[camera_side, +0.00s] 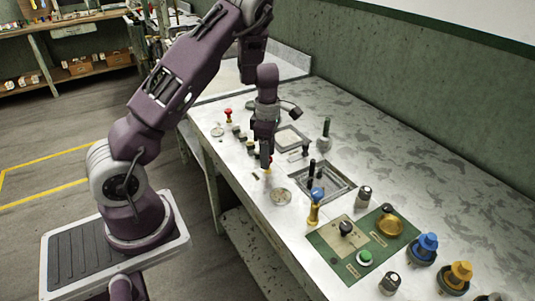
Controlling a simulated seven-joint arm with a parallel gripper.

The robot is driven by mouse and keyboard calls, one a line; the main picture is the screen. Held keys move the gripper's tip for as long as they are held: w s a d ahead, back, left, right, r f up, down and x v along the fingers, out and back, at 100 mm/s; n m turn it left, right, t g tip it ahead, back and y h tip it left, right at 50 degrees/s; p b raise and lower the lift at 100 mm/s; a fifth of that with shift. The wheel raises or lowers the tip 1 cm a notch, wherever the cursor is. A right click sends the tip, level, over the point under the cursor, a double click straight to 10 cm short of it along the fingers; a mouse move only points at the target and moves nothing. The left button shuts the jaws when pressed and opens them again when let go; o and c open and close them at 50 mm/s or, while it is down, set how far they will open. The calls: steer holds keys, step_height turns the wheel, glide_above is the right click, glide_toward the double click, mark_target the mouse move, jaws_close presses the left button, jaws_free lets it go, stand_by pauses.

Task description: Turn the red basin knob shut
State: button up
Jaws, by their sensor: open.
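A small red-topped knob (228,114) stands near the far left part of the grey bench, small in the side view. Its turned position is too small to tell. My gripper (266,163) points down over the near side of the bench, apart from the red knob and to its right and nearer the camera. Its jaws are open. A small yellow piece (267,172) shows just below the fingertips; I cannot tell whether they touch it.
A blue-topped brass tap (316,195) stands beside a recessed square basin (337,176). A round metal disc (281,197) lies nearby. A green panel (335,262) with knobs is at the front right. Several dark fittings stand between my gripper and the red knob.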

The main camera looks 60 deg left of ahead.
jaws_close()
steer(key=shift+m, duration=0.3)
steer(key=m, duration=0.3)
steer(key=shift+m, duration=0.3)
steer(key=m, duration=0.4)
steer(key=shift+m, duration=0.3)
steer(key=m, duration=0.4)
steer(key=shift+m, duration=2.5)
